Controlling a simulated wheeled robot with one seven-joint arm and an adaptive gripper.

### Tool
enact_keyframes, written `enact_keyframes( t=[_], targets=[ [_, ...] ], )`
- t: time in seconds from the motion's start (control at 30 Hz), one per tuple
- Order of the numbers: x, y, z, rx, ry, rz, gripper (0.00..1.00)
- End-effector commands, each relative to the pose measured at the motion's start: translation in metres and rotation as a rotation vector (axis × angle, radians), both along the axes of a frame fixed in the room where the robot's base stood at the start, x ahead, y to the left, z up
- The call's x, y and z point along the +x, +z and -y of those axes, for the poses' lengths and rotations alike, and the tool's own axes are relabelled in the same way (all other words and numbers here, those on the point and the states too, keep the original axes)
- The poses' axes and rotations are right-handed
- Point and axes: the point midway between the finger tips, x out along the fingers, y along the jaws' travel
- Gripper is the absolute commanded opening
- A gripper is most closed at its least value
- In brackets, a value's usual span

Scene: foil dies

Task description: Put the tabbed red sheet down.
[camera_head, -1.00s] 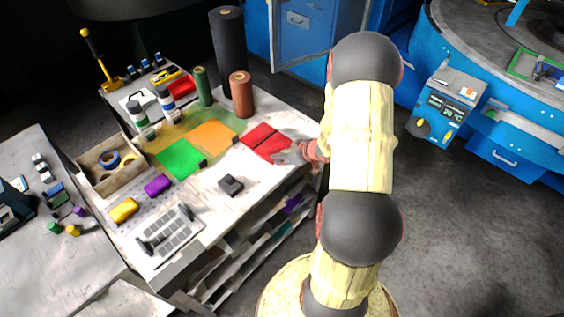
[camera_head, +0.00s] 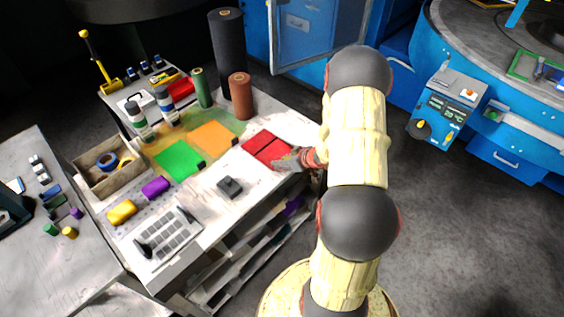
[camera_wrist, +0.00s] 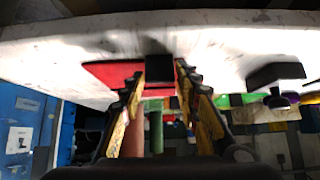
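The red sheet (camera_head: 262,142) is over the right part of the white worktop, with a dark line across it. My gripper (camera_head: 292,157) is at its right edge. In the wrist view the red sheet (camera_wrist: 108,72) spreads between and to the left of my fingers. A dark tab (camera_wrist: 161,77) sits between the fingertips, which close in on both sides of it. The sheet is low over the worktop; I cannot tell whether it touches. In the head view the tab is hidden by the gripper.
A green sheet (camera_head: 178,158) and an orange sheet (camera_head: 212,135) lie to the left, with a small black block (camera_head: 229,187) nearer. A brown roll (camera_head: 241,97) and a black roll (camera_head: 228,50) stand behind. The worktop's front edge is close to my gripper.

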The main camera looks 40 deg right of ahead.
Motion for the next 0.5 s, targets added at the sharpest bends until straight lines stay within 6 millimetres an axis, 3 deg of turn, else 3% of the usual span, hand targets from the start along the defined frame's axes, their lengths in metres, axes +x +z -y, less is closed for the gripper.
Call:
enact_keyframes(
  t=[0.2,0.5],
  targets=[
    [0.0001,0.0004,0.0000,0.000,0.000,0.000,0.46],
    [0.0001,0.0014,0.0001,0.000,0.000,0.000,0.46]
  ],
)
